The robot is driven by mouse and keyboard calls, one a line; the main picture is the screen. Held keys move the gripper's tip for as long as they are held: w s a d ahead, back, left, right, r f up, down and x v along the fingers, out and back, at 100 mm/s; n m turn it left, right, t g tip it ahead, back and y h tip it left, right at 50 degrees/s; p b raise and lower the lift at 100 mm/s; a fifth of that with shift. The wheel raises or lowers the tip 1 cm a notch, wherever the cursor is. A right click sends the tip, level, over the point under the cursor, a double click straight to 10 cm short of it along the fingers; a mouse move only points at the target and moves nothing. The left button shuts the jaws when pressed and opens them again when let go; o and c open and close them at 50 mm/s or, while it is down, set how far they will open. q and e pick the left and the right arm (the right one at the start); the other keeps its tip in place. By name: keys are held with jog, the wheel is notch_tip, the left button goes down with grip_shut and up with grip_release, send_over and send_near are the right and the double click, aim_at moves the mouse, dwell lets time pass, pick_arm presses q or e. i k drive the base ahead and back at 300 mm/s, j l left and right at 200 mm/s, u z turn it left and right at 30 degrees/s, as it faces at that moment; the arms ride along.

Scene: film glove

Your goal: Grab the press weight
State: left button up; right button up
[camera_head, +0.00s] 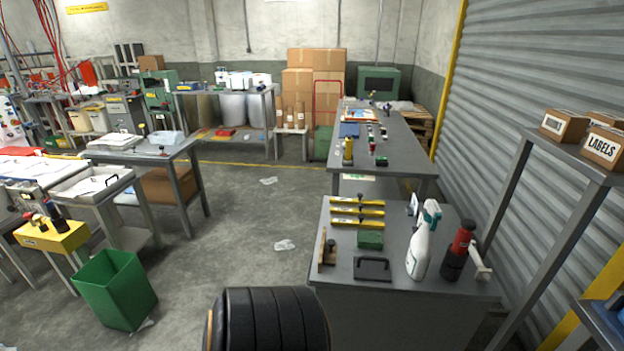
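A flat dark block with a raised handle (372,268), which looks like the press weight, lies near the front edge of the near grey workbench (345,290). A small green block (370,239) sits just behind it, and a wooden piece with a dark knob (327,250) is to its left. I cannot be certain which of these is the press weight. Neither of my grippers is in view.
A white spray bottle (424,240) and a red-topped black bottle (459,250) stand right of the dark block. Yellow bars (357,210) lie behind. A black ribbed cylinder (270,320) fills the bottom foreground. A green bin (115,288) stands left; floor between is mostly clear.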

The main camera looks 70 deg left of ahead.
aim_at(370, 268)
jog(key=u, duration=1.8)
jog(key=i+j+z, duration=0.15)
jog(key=z, duration=0.25)
jog(key=i+j+z, duration=0.1)
jog(key=j+z, duration=0.15)
jog(key=z, duration=0.15)
jog(key=j+z, duration=0.25)
jog(key=z, duration=0.2)
jog(key=i+j+z, duration=0.1)
jog(key=j+z, duration=0.3)
jog(key=l, duration=0.1)
